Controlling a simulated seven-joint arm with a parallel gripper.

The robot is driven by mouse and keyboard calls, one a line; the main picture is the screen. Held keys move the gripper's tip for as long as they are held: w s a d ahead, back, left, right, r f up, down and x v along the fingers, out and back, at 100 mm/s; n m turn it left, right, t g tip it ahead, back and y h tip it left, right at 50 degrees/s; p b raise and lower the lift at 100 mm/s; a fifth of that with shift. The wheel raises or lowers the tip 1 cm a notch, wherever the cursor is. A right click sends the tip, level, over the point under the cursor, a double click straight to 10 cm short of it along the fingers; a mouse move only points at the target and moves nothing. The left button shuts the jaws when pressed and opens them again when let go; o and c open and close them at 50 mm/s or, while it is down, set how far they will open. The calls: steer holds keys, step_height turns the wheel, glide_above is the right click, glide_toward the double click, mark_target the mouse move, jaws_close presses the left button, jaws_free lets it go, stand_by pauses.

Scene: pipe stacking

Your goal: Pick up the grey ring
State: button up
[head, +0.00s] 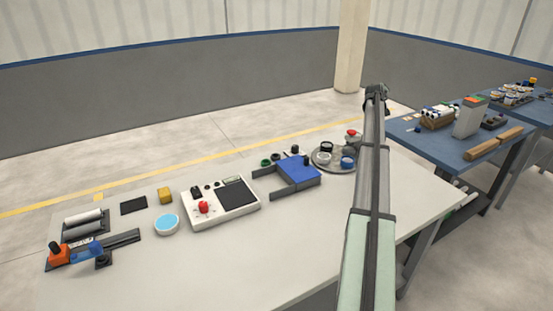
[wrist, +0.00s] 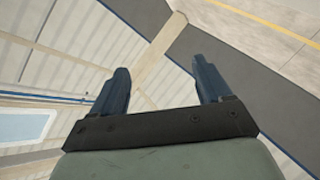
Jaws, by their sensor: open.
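A round grey tray (head: 320,166) on the right part of the long pale table holds several small ring-like pieces. A light grey one (head: 322,158), which looks like the grey ring, is at the tray's front left, but it is too small to be sure. A black piece (head: 327,146) is behind it and a blue one (head: 347,162) to its right. My gripper (head: 376,88) is raised high above the table, pointing up, far from the tray. Its two fingers are apart and empty in the wrist view (wrist: 161,78), which shows only wall and floor.
A blue block with dark arms (head: 292,173) sits left of the tray. A white device with a red knob (head: 220,202) is farther left. A blue table (head: 440,140) stands at right. My arm rises just right of the tray. The table's front is clear.

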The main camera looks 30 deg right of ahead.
steer(key=w+a+f+m+g+y, duration=0.25)
steer(key=w+a, duration=0.35)
steer(key=a, duration=0.4)
steer(key=w+a+f+m+g+y, duration=0.1)
steer(key=w+a+f+m+y, duration=0.2)
steer(key=w+a, duration=0.5)
steer(key=w+a+f+m+g+y, duration=0.1)
steer(key=a+f+g+y, duration=0.15)
steer(key=a, duration=1.05)
steer(key=a+f+m+g+y, duration=0.2)
steer(key=a+f+y, duration=0.15)
steer(key=a, duration=0.95)
step_height(320, 180, down, 14)
steer(key=shift+r, duration=0.2)
steer(key=c, duration=1.1)
steer(key=shift+r, duration=0.1)
